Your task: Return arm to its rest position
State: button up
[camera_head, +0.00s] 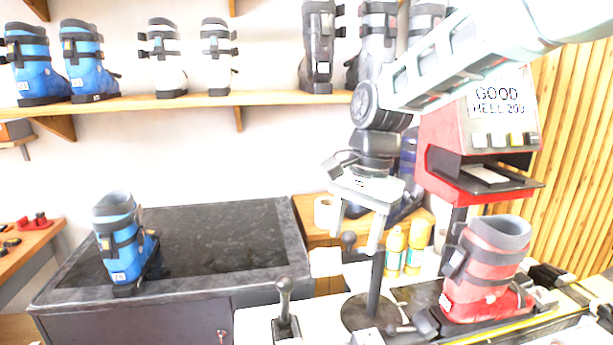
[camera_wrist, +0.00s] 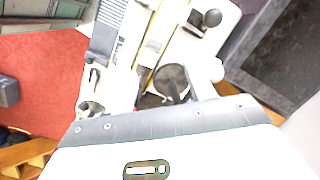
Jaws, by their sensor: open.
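My gripper (camera_head: 362,225) hangs from my arm, right of centre in the head view. Its two white fingers point down and stand apart, with nothing between them. It is above the bench area, left of the red boot and in front of the bottles. In the wrist view the gripper's pale body fills the bottom, and a white bench with a yellow strip and a dark round base (camera_wrist: 166,84) shows beyond it.
A red ski boot (camera_head: 487,265) stands on the bench at right, below a red machine (camera_head: 470,150). A blue boot (camera_head: 122,245) stands on the dark counter (camera_head: 215,235). Lever knobs (camera_head: 284,287) rise near my gripper. A shelf (camera_head: 190,100) holds several boots.

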jog(key=s+d+f+n, duration=0.1)
jog(key=s+f+n, duration=0.2)
jog(key=s+n, duration=0.2)
jog(key=s+d+f+n+b, duration=0.1)
jog(key=s+n, duration=0.4)
jog(key=s, duration=0.7)
jog(key=s+d+f+n+h+b, duration=0.1)
jog(key=s+d+f+n, duration=0.2)
jog(key=s+f+n, duration=0.2)
jog(key=s, duration=0.3)
jog(key=shift+s+d+n+t, duration=0.2)
jog(key=shift+s+n+t, duration=0.1)
jog(key=shift+s+t, duration=0.1)
